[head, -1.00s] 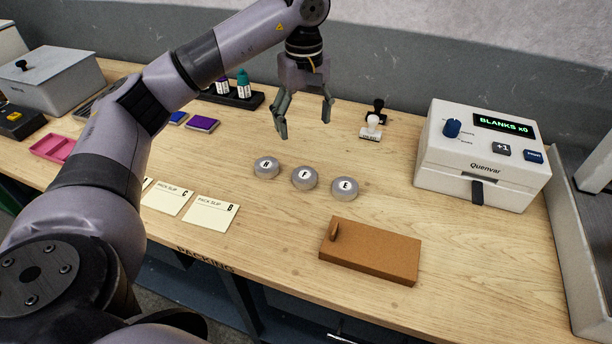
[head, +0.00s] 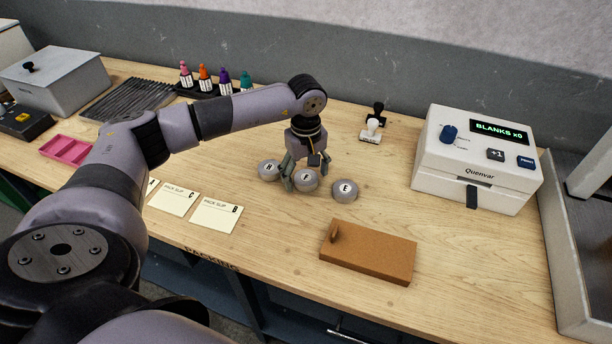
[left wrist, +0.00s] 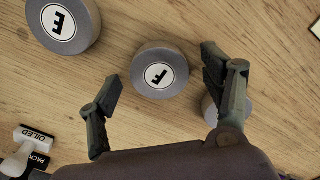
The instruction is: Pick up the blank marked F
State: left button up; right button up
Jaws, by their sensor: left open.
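The blank marked F (head: 306,181) is a grey round disc with a white label, lying on the table between two similar discs. It also shows in the left wrist view (left wrist: 159,72). My left gripper (head: 304,180) is open and low over it, with its fingers pointing down. In the left wrist view the fingertips (left wrist: 160,85) stand apart on either side of the F blank, and nothing is held. The blank marked E (head: 344,190) lies to its right and the blank marked H (head: 269,171) to its left. In the wrist view a finger partly hides the H blank.
A brown board (head: 368,252) lies in front. The white Quenvar box (head: 470,165) stands at the right, its display reading BLANKS x0. Two stamps (head: 373,125) stand behind. Pack slips (head: 216,216) lie at the front left. Bottles (head: 225,80) stand in a rack at the back.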

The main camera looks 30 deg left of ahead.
pick_arm(q)
jog(key=shift+f, duration=0.15)
jog(key=shift+c, duration=0.6)
jog(key=c, duration=1.3)
